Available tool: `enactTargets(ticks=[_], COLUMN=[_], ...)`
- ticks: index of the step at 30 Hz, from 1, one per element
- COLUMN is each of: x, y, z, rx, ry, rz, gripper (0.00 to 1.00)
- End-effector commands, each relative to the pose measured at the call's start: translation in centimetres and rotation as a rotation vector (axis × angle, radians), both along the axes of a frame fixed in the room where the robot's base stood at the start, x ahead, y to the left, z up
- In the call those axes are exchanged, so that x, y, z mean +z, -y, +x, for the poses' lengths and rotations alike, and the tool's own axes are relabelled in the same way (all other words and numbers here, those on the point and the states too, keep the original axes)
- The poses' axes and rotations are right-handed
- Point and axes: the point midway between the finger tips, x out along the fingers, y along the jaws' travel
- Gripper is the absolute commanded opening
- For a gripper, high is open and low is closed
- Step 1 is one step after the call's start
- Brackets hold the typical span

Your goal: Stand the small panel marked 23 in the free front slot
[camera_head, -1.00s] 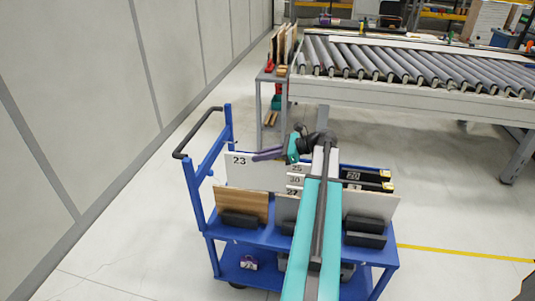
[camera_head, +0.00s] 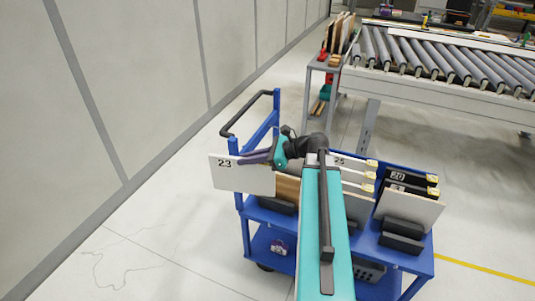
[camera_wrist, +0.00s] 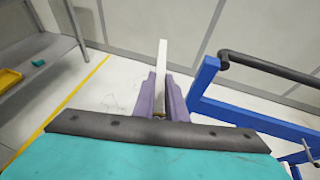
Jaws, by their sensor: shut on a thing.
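The small panel marked 23 (camera_head: 242,180) is a white upright board, its number at the upper left of the face. My gripper (camera_head: 256,157) is shut on it near its top edge with its purple fingers. The panel is held at the left end of the blue cart (camera_head: 385,258), partly beyond it, and covers part of the cart's left post. In the wrist view the panel (camera_wrist: 162,62) shows edge-on as a white strip between the fingers (camera_wrist: 162,100). I cannot make out the free front slot; my arm hides part of the cart's front.
A wood-coloured panel (camera_head: 287,188), a panel marked 25 (camera_head: 345,162) and a dark one marked 20 (camera_head: 398,177) stand on the cart. Black holder blocks (camera_head: 402,235) line its front. A dark handle (camera_head: 240,112) rises at its left. A roller conveyor (camera_head: 440,70) stands behind; floor at left is clear.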

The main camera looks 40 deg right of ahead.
Motion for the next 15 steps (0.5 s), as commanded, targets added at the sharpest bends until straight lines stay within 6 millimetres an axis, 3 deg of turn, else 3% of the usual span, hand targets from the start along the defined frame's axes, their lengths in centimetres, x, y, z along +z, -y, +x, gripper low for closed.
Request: enactTargets(ticks=[3,15], x=[0.0,-0.4], y=[-3.2,-12.3], z=[0.7,2.9], rx=[0.028,0.101], ry=[0.002,0.002], rz=[0.001,0.001], gripper=[0.00,0.00])
